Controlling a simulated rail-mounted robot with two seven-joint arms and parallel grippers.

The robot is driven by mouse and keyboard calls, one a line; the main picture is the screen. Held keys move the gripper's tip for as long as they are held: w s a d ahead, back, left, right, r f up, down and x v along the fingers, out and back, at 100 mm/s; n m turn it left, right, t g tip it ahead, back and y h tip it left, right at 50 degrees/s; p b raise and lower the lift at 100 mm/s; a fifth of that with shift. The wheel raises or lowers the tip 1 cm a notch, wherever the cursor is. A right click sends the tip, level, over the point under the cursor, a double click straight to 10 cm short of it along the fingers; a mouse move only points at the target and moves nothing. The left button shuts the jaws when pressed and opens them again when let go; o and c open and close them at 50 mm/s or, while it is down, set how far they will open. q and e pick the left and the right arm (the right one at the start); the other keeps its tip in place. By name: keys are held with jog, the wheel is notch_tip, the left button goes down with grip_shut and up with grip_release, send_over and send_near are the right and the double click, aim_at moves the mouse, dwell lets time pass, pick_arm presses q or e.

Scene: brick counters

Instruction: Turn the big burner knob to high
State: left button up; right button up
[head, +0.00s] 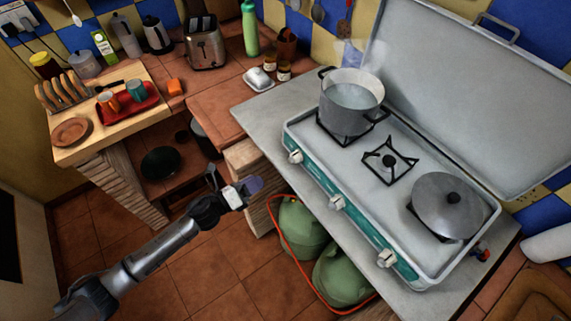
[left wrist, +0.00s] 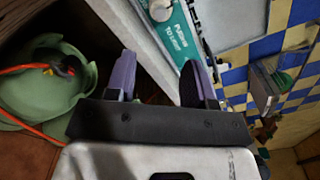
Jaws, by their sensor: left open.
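The camping stove (head: 345,165) stands on the grey counter with its lid raised and a teal front panel. Three white knobs sit along that panel: a left knob (head: 295,156), a middle knob (head: 337,202) and a right knob (head: 386,258). I cannot read their settings or tell which is for the big burner. My left gripper (head: 255,186) is open and empty, in front of the counter and left of the knobs, apart from them. In the left wrist view, a white knob (left wrist: 160,10) and teal panel lettering (left wrist: 178,38) show beyond the open fingers (left wrist: 160,78). My right gripper is not in view.
Green gas bottles (head: 345,272) with a red hose stand below the counter (head: 262,120). The floor before it is open.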

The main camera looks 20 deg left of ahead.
aim_at(290, 162)
pick_arm(q)
jog(key=x, duration=1.3)
jog(key=shift+w+d+r, duration=0.1)
jog(key=shift+w+d, duration=0.05)
jog(key=c, duration=0.6)
